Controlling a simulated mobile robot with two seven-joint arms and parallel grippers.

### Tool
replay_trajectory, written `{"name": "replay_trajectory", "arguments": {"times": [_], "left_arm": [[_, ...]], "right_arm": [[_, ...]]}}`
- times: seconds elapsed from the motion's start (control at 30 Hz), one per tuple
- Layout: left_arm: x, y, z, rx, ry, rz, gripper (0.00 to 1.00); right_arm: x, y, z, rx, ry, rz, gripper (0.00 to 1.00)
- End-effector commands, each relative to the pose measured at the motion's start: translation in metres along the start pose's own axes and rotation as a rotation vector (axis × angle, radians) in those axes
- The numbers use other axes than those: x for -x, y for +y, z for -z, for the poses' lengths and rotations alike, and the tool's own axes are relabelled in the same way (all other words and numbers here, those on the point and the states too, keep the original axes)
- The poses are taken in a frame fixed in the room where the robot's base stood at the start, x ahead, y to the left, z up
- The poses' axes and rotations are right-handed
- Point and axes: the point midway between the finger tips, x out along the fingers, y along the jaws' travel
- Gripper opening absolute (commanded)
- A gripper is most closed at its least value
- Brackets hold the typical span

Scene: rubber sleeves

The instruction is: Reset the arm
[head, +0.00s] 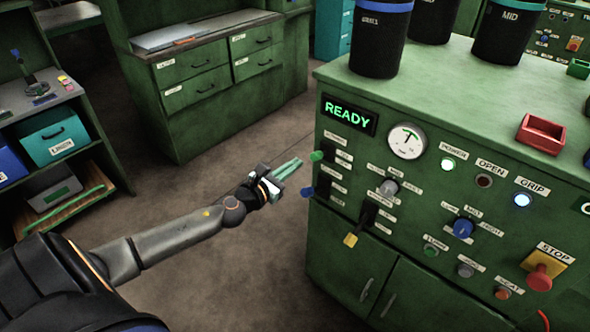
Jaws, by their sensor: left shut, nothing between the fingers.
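My left arm reaches in from the lower left, and my left gripper (299,165) is shut and empty. It hangs over the floor gap just left of the green machine (345,245), close to the panel's left edge in the picture. I cannot tell whether it touches anything. The panel has a display (347,113) reading READY, a round gauge (407,141), a lever with a green knob (317,156), a lever with a blue knob (307,192) and a lever with a yellow handle (351,239). My right gripper is out of view.
Dark bins (383,45) and a red tray (541,133) stand on the machine top. A red stop button (541,279) sits at the lower right. A drawer cabinet (210,80) stands behind and shelves (95,130) at left. Bare floor (190,190) lies between.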

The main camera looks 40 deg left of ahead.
Motion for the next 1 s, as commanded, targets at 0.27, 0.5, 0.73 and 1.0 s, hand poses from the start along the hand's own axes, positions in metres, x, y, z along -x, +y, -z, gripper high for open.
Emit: {"name": "replay_trajectory", "arguments": {"times": [0.27,0.5,0.73,1.0], "left_arm": [[-0.001,0.003,-0.003,0.000,0.000,0.001,0.00],[-0.001,0.003,-0.003,0.000,0.000,0.001,0.00],[0.002,-0.001,0.002,0.041,0.008,0.002,0.00],[0.055,-0.076,0.087,0.968,0.193,-0.067,0.00]], "right_arm": [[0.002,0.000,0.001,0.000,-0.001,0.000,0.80],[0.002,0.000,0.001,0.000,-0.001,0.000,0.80],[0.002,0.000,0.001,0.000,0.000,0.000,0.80],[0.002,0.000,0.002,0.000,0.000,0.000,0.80]]}}
